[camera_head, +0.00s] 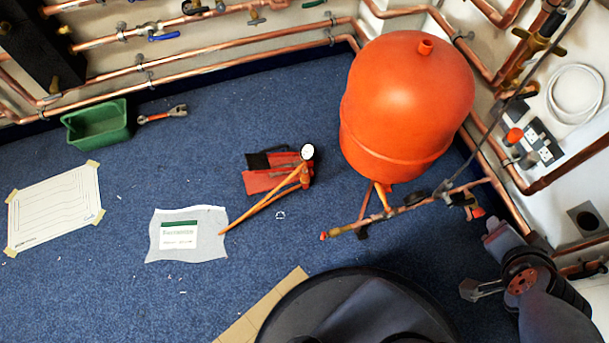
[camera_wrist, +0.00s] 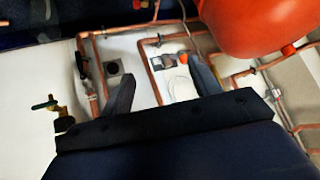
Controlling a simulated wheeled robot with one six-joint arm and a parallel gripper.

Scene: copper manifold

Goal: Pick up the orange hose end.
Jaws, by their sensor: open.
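An orange hose (camera_head: 262,206) runs from the red test pump (camera_head: 270,182), near its round white gauge (camera_head: 308,152), down and left across the blue carpet. Its free end (camera_head: 223,232) lies at the right edge of a crumpled pale sheet with a label. My gripper (camera_head: 478,290) is at the lower right in the head view, far from the hose end. In the wrist view my gripper (camera_wrist: 163,84) has its two dark fingers apart with nothing between them. It faces the white wall and pipes; the hose is not visible there.
A large orange-red vessel (camera_head: 405,105) stands between the pump and the right wall. A pipe with a valve (camera_head: 400,208) juts out below it. A green tray (camera_head: 97,124), a wrench (camera_head: 163,115) and a paper sheet (camera_head: 55,207) lie left. Carpet around the hose is mostly clear.

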